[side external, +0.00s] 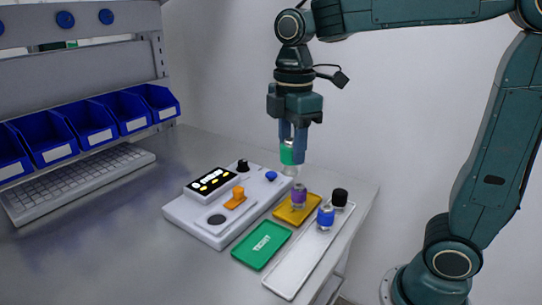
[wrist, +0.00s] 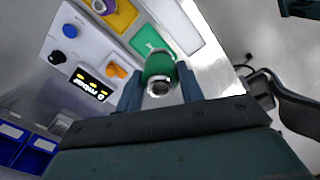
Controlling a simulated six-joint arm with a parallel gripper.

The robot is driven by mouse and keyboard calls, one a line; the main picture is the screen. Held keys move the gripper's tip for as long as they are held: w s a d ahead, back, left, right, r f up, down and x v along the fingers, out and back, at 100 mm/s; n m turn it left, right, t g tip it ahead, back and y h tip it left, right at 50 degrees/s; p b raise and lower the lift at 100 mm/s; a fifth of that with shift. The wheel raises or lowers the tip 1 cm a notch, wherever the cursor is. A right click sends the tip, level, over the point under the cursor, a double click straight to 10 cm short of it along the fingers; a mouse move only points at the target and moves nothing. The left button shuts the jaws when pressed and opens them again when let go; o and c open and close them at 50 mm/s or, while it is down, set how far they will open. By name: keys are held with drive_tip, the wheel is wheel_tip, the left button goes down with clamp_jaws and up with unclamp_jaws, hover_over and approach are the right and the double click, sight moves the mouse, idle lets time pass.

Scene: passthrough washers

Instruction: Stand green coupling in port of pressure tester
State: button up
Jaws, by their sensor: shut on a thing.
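My gripper (side external: 292,142) is shut on the green coupling (side external: 288,156), which hangs upright with a pale metal lower end, in the air above the back right end of the tester. The wrist view also shows the green coupling (wrist: 158,66) between the two fingers, its open metal end facing the camera. The pressure tester (side external: 190,212) is a white box with a lit display (side external: 212,182), an orange lever (side external: 236,198), a black knob (side external: 243,165) and a blue knob (side external: 271,176). A dark round spot (side external: 216,219) near its front looks like the port; nothing stands on it.
A green tray (side external: 250,258) with white lettering lies right of the tester. A yellow tray (side external: 284,214) bears a purple coupling (side external: 298,196). A white tray (side external: 286,283) bears a blue coupling (side external: 325,218) and a black one (side external: 340,197). Blue bins (side external: 90,122) and a keyboard (side external: 80,182) stand left.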

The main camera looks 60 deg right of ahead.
drive_tip(key=w+a+f, duration=0.2)
drive_tip(key=w+f, duration=0.1)
drive_tip(key=w, duration=0.5)
drive_tip(key=w+a+f, duration=0.3)
drive_tip(key=w, duration=0.5)
drive_tip(key=shift+w+a+f, duration=0.35)
drive_tip(key=shift+f, duration=0.15)
drive_tip(key=shift+f, duration=2.35)
drive_tip(key=shift+f, duration=2.35)
idle(0.4)
drive_tip(key=o, duration=1.5)
drive_tip(key=shift+o, duration=0.2)
